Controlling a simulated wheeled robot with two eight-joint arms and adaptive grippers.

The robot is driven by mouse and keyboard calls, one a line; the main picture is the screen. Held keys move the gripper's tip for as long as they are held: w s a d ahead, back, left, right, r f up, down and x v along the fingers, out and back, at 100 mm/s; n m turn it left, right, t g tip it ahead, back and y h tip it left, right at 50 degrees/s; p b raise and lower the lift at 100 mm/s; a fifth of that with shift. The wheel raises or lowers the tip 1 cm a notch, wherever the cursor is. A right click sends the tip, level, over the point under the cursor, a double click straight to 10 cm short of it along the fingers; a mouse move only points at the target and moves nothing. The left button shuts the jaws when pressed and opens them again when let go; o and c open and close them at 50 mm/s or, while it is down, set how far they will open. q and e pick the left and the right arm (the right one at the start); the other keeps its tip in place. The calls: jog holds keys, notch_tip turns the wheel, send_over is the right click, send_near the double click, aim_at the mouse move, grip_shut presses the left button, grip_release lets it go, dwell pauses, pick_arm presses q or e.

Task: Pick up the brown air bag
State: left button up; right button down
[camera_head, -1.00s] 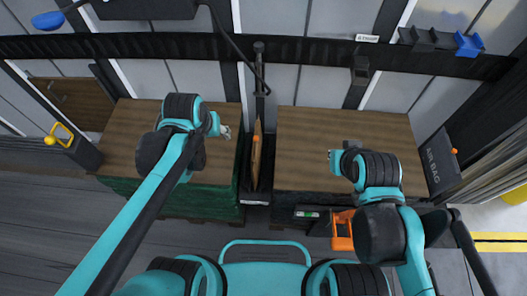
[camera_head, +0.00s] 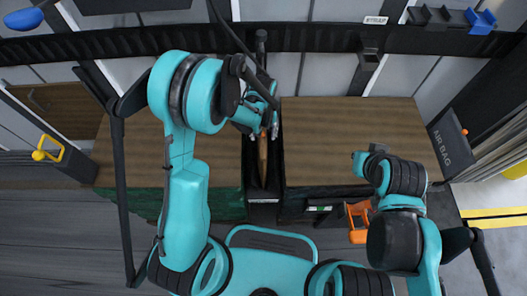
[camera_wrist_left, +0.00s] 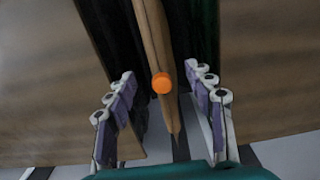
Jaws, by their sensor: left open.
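The brown air bag (camera_head: 263,160) stands on edge in the dark gap between two wooden-topped loads. In the left wrist view the brown air bag (camera_wrist_left: 152,45) is a narrow brown strip with a round orange cap (camera_wrist_left: 162,83). My left gripper (camera_head: 268,122) is over the far end of the bag. In the left wrist view its fingers (camera_wrist_left: 163,110) are spread apart, one on each side of the bag and cap, with nothing clamped. My right gripper (camera_head: 362,165) is above the right load; its fingers are too small to read.
The left load (camera_head: 222,170) and right load (camera_head: 350,130) wall in the narrow gap. An orange tool (camera_head: 357,222) is at the right load's front. A dark AIR BAG box (camera_head: 451,145) stands at right. A dark rail (camera_head: 310,38) crosses the back.

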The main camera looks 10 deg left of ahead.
pick_arm(q)
notch_tip(320, 180, down, 5)
jog(key=b, duration=0.2)
jog(key=shift+w+a+f+b, duration=0.1)
jog(key=shift+f+b, duration=0.05)
jog(key=shift+b, duration=0.2)
grip_shut()
